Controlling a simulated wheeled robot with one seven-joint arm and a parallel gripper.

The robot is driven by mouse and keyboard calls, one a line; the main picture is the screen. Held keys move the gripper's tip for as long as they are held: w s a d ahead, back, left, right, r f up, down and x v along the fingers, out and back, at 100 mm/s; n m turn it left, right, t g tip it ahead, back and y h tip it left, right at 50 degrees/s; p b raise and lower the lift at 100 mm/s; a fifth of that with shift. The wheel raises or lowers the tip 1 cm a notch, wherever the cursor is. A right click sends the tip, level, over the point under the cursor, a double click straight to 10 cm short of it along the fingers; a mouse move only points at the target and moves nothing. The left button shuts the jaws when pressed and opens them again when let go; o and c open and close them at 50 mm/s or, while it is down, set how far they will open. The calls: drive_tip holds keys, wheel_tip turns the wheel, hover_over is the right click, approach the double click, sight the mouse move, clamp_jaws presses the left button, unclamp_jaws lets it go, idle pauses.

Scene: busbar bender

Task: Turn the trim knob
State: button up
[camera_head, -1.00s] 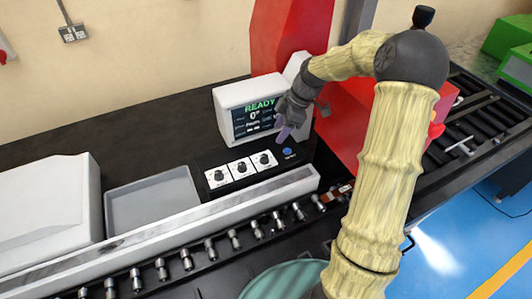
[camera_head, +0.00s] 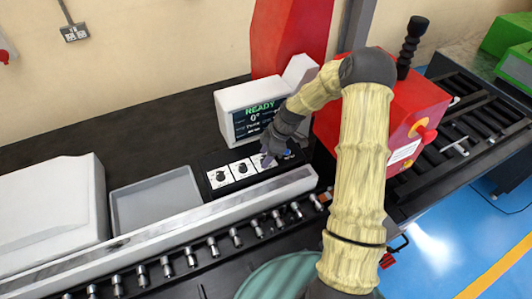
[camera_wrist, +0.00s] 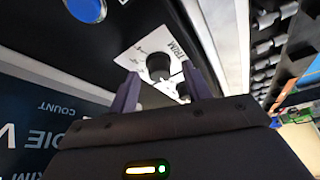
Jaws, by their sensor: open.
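The trim knob (camera_wrist: 158,66) is a small black knob on a white plate marked TRIM, seen in the wrist view just beyond my fingertips. My gripper (camera_wrist: 160,88) is open, with one purple-grey finger on each side of the knob's line and the knob showing between them. I cannot tell whether the fingers reach around it. In the head view my gripper (camera_head: 268,160) is over the right end of the knob panel (camera_head: 228,178) and hides the rightmost knob. Two other black knobs (camera_head: 220,176) on white plates show to its left.
A display reading READY and 0° (camera_head: 255,115) stands behind the panel. A blue button (camera_wrist: 87,8) lies beside the trim plate. A metal rail (camera_head: 215,205) and rollers (camera_head: 213,247) run in front. A grey tray (camera_head: 155,202) and red machine (camera_head: 395,105) flank the panel.

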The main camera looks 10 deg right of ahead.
drive_tip(key=c, duration=1)
drive_tip(key=shift+o, duration=0.2)
